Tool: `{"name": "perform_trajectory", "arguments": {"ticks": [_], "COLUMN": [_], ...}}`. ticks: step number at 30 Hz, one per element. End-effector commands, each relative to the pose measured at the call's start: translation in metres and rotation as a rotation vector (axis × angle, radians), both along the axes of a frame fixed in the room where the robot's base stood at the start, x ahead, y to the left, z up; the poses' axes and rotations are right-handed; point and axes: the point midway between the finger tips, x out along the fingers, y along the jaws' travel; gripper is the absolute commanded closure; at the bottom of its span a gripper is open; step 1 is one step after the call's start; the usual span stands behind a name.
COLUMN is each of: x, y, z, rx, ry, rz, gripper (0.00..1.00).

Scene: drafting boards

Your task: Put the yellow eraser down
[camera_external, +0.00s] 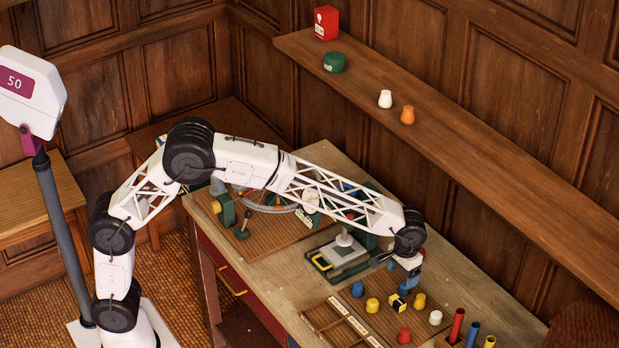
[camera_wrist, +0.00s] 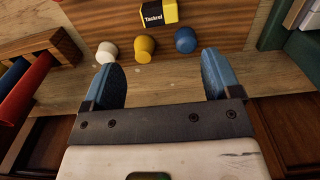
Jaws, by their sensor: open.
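The yellow eraser (camera_wrist: 157,13) has a black sleeve with white lettering. In the wrist view it lies on a brown wooden board at the top edge, beyond my fingertips and partly cut off. It also shows in the external view (camera_external: 398,302), among small coloured pegs on the bench. My gripper (camera_wrist: 160,75) is open, with its two blue fingers spread wide and nothing between them. In the external view my gripper (camera_external: 409,284) is close by the eraser, low over the bench's right part; the exact gap is hard to tell.
White (camera_wrist: 107,52), yellow (camera_wrist: 145,48) and blue (camera_wrist: 186,40) pegs stand in a row just beyond my fingertips. A rack with red (camera_external: 456,325) and blue (camera_external: 472,333) tubes stands at the bench's right end. A wall shelf (camera_external: 480,135) runs behind.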

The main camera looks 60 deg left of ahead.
Motion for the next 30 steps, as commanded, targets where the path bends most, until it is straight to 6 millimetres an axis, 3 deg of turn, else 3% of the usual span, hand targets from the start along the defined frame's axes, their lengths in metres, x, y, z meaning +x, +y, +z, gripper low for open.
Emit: {"name": "perform_trajectory", "arguments": {"ticks": [4, 9, 22, 30], "x": [0.0000, 0.0000, -0.0001, -0.0006], "y": [0.0000, 0.0000, 0.0000, 0.0001], "z": [0.0000, 0.0000, -0.0013, -0.0081], "rx": [0.000, 0.000, 0.000, 0.000], "ry": [0.000, 0.000, 0.000, 0.000], "rz": [0.000, 0.000, -0.040, -0.276], "gripper": [0.17, 0.40, 0.40, 0.40]}}
